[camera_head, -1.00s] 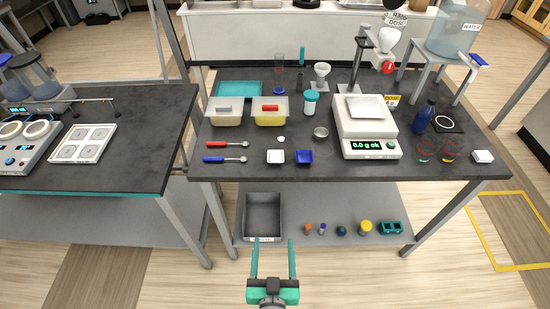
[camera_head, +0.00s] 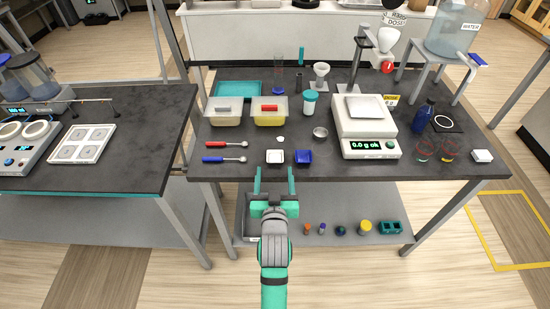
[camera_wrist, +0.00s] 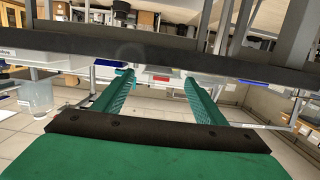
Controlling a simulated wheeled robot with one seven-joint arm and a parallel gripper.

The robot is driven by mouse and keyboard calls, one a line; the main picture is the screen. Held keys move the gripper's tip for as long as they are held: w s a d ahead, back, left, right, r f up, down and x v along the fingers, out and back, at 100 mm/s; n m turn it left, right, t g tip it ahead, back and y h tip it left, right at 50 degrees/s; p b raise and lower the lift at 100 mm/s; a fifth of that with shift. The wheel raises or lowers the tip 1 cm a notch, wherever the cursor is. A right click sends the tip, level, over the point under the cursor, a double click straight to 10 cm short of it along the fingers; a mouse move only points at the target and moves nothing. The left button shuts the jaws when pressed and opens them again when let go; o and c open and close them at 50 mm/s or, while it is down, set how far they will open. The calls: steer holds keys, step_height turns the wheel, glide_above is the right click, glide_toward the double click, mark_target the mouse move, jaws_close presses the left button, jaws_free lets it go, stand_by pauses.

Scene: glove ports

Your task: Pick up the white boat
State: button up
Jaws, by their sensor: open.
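The white boat (camera_head: 275,157) is a small square dish near the front edge of the dark bench, just left of a matching blue boat (camera_head: 304,157). My gripper (camera_head: 274,174) is open and empty, with green fingers pointing toward the bench. In the head view its fingertips appear just below the white boat, at the bench's front edge. I cannot tell their height against the bench top. The wrist view shows the two open fingers (camera_wrist: 158,82) with nothing held between them; I cannot make out the white boat there.
The bench's front edge (camera_head: 400,179) lies close to my fingers. Red and blue spoons (camera_head: 226,145) lie left of the boat, and a metal cup (camera_head: 320,133) and a scale (camera_head: 368,128) to the right. A lower shelf (camera_head: 345,208) holds several small items.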

mark_target(275, 152)
steer(key=shift+w+d+f, duration=0.1)
steer(key=shift+w+f, duration=0.05)
steer(key=shift+w, duration=1.55)
steer(key=shift+w+f, duration=0.15)
steer(key=shift+w, duration=1.55)
steer(key=c, duration=1.1)
